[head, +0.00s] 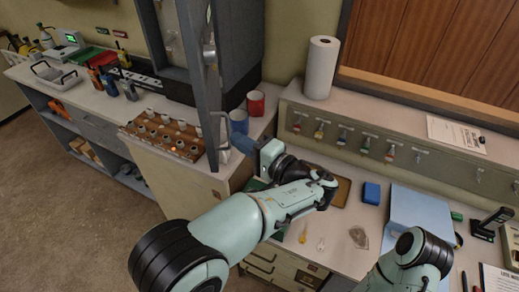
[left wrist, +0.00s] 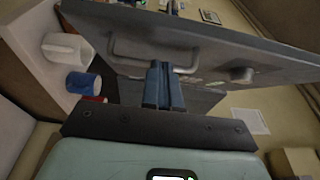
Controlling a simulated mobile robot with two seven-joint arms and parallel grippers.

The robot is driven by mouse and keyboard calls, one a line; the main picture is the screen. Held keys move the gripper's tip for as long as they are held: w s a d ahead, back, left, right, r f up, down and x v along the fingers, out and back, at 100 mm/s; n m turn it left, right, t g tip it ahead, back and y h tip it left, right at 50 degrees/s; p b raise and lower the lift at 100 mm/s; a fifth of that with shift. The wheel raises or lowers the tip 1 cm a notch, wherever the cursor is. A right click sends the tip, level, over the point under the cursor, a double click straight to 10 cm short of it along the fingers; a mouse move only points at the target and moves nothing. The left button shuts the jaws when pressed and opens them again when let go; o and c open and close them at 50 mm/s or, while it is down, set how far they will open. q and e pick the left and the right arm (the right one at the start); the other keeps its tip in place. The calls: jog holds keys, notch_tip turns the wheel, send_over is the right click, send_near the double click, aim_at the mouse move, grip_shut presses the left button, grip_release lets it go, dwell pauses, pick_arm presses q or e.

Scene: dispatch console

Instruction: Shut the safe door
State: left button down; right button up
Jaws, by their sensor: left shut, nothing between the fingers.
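The safe door (head: 203,95) is a grey slab standing open, seen almost edge-on in the head view. The dark safe body (head: 240,45) stands behind the door in the head view. My left gripper (head: 238,142) has its blue fingers shut and empty, pointing at the door beside the handle; they also show in the left wrist view (left wrist: 164,70). I cannot tell whether they touch the door. My right gripper is out of view.
A blue mug (head: 238,121) and a red mug (head: 256,103) stand near the door. A rack of stamps (head: 165,135) lies on the counter left of it. A paper roll (head: 320,68) stands at the back. A blue folder (head: 420,207) lies on the right desk.

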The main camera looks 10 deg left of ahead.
aim_at(213, 136)
pick_arm(q)
jog(key=shift+s+a, duration=0.2)
jog(key=shift+a, duration=0.75)
jog(key=shift+s+a, duration=0.2)
jog(key=shift+a, duration=0.7)
